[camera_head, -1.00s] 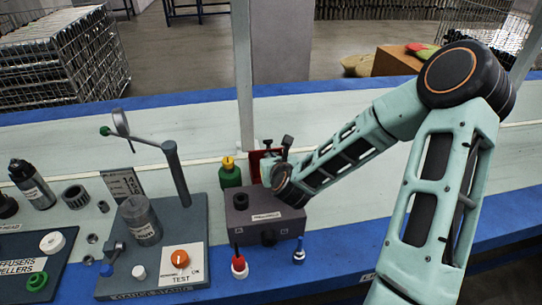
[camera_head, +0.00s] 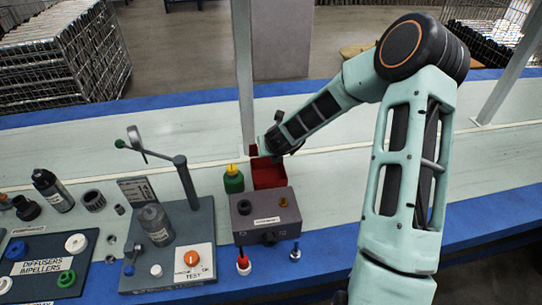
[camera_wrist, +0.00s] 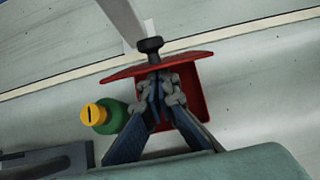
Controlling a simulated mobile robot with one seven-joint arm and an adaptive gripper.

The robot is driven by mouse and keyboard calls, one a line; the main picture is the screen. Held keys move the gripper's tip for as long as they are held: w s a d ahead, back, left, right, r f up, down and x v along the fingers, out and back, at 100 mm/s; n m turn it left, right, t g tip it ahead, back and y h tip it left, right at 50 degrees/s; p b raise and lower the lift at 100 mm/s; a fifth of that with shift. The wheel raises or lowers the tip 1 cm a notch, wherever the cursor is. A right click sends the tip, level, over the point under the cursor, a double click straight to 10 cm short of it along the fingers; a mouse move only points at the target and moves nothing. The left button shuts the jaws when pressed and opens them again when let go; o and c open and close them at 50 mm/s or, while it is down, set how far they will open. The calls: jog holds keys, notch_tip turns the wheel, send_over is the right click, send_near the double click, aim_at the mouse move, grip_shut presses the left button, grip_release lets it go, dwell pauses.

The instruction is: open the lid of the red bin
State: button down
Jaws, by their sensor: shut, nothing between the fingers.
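The red bin (camera_head: 270,173) stands on the bench behind the grey box, and its red inside shows in the head view. In the wrist view its lid (camera_wrist: 122,73) stands raised and tilted at the far side, seen nearly edge-on, with a dark knob (camera_wrist: 150,45) beyond it. The bin's wall (camera_wrist: 205,85) shows on the right. My gripper (camera_wrist: 160,82) is shut and empty, with its tips over the bin at the lid's inner side. Whether the tips touch the lid I cannot tell. In the head view my gripper (camera_head: 272,143) is at the bin's back and partly hidden.
A green bottle with a yellow cap (camera_head: 233,180) stands close to the bin's left. The grey box (camera_head: 265,214) is in front of it. A grey post (camera_head: 243,80) rises just behind. A test stand (camera_head: 170,245) is at the left. The bench right of the bin is clear.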

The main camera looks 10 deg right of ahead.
jog(key=shift+w+r+p, duration=0.15)
jog(key=shift+w+r, duration=0.25)
jog(key=shift+w, duration=0.35)
jog(key=shift+w+r+p, duration=0.15)
jog(key=shift+w+r, duration=0.2)
jog(key=shift+w, duration=0.4)
jog(key=shift+w+r+p, duration=0.15)
jog(key=shift+w+r, duration=0.25)
jog(key=shift+w, duration=0.35)
jog(key=shift+r, duration=0.1)
